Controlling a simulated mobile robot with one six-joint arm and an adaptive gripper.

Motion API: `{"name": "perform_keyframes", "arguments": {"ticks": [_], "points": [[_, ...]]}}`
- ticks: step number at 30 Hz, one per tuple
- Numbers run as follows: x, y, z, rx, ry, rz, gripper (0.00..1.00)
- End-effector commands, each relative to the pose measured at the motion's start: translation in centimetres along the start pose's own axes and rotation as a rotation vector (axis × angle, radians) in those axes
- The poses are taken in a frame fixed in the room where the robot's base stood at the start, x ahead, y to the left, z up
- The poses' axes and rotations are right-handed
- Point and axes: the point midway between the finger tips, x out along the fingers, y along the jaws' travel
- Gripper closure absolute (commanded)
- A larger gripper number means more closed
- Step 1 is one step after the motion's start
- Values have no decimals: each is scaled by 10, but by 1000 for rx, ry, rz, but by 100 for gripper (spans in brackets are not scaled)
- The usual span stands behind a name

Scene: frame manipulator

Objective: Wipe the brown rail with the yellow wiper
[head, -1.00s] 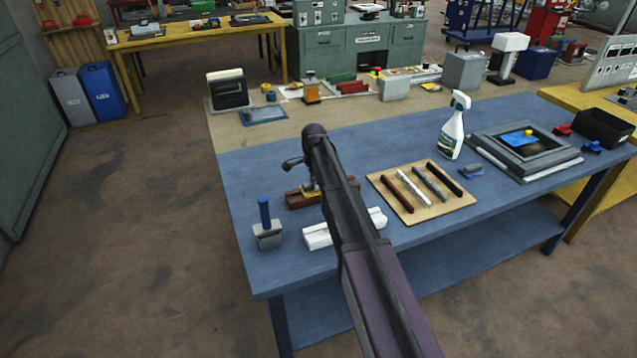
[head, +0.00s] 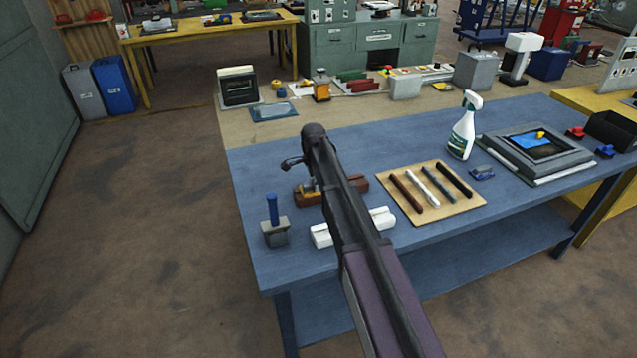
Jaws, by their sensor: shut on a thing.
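The brown rail (head: 359,184) lies on the blue bench, with its middle partly hidden behind my arm. The yellow wiper (head: 309,189) shows as a small yellow patch at the rail's left part, just left of my arm. It appears to be on or just over the rail; contact is too small to tell. My gripper (head: 309,179) is at the far end of my arm, down at the wiper and shut on it. My arm hides most of the jaws.
A white rail (head: 322,236) lies nearer, partly behind my arm. A grey block with a blue handle (head: 273,225) stands left. To the right are a board with several rods (head: 463,205), a spray bottle (head: 462,130) and a framed panel (head: 550,165). The bench's front-left corner (head: 275,275) is clear.

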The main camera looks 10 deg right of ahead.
Motion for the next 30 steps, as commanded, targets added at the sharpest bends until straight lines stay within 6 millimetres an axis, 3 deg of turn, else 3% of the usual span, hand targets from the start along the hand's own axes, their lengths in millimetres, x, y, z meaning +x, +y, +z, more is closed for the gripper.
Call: {"name": "perform_keyframes", "arguments": {"ticks": [17,30], "points": [[0,0,6,0,1,0,100],[3,0,32,0,0,0,100]]}}
